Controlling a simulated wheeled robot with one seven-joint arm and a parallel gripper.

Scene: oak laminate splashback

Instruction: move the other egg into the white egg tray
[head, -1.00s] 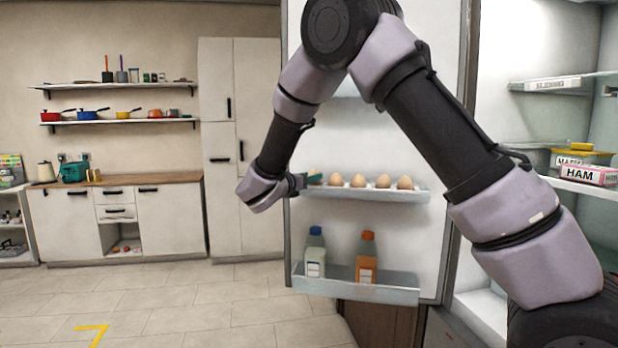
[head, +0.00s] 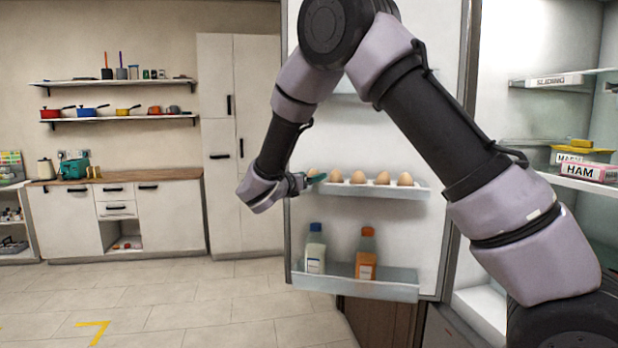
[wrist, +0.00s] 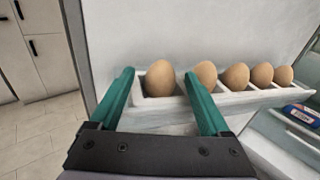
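The white egg tray (wrist: 150,115) is on the inside of the open fridge door; it also shows in the head view (head: 390,190). Several brown eggs sit in it in a row. The leftmost egg (wrist: 160,78) sits in the tray's end compartment, between my gripper's two teal fingers. My gripper (wrist: 159,76) is open, with a visible gap on each side of that egg. In the head view the leftmost egg (head: 313,172) is partly hidden by my gripper (head: 308,181). The neighbouring egg (wrist: 205,74) is just right of the right finger.
A lower door shelf (head: 385,286) holds a white bottle (head: 315,252) and an orange bottle (head: 366,256). The fridge interior at right holds a HAM package (head: 588,173). Open floor lies left of the door.

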